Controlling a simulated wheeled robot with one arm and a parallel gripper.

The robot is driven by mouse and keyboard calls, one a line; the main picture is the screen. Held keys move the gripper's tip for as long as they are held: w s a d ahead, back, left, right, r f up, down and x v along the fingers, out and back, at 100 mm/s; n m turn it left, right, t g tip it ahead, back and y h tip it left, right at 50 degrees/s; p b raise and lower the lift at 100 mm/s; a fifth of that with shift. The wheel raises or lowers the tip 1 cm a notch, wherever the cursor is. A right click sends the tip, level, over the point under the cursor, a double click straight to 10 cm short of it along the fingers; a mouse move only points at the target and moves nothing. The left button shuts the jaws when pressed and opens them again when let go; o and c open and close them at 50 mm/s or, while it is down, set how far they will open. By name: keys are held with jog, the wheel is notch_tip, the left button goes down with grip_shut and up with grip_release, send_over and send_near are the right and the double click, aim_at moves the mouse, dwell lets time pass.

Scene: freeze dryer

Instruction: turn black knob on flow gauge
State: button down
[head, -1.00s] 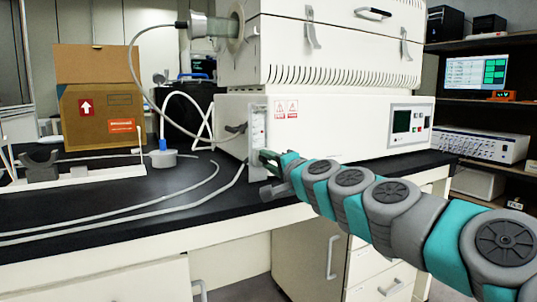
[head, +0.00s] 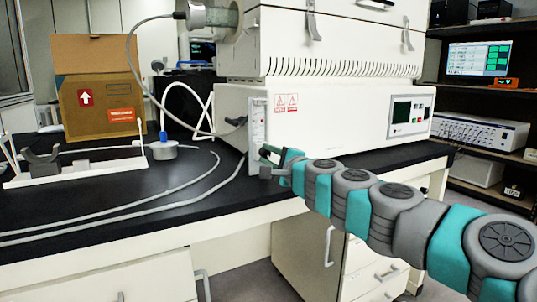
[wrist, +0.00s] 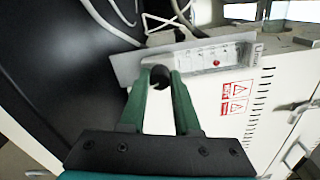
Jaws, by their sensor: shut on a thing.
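The flow gauge (head: 257,122) is a pale upright plate on the left end of the white machine's lower body. It also shows in the wrist view (wrist: 226,56), with a small red bead in its window. The black knob (wrist: 161,74) is at the near end of the gauge plate in the wrist view. My gripper (wrist: 161,86) has its two green fingers on either side of the knob, shut on it. In the head view my gripper (head: 268,153) is at the lower end of the gauge, and the knob is hidden there.
The white freeze dryer (head: 350,122) stands on the black bench top (head: 110,205). Grey hoses (head: 180,200) lie across the bench left of my gripper. A cardboard box (head: 100,95) and a white stand (head: 75,174) are farther left.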

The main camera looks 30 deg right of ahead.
dwell(0.3)
jog(key=c, duration=0.6)
grip_release()
jog(key=shift+s+d+b, duration=0.1)
jog(key=shift+s+b, duration=0.3)
jog(key=shift+s, duration=3.5)
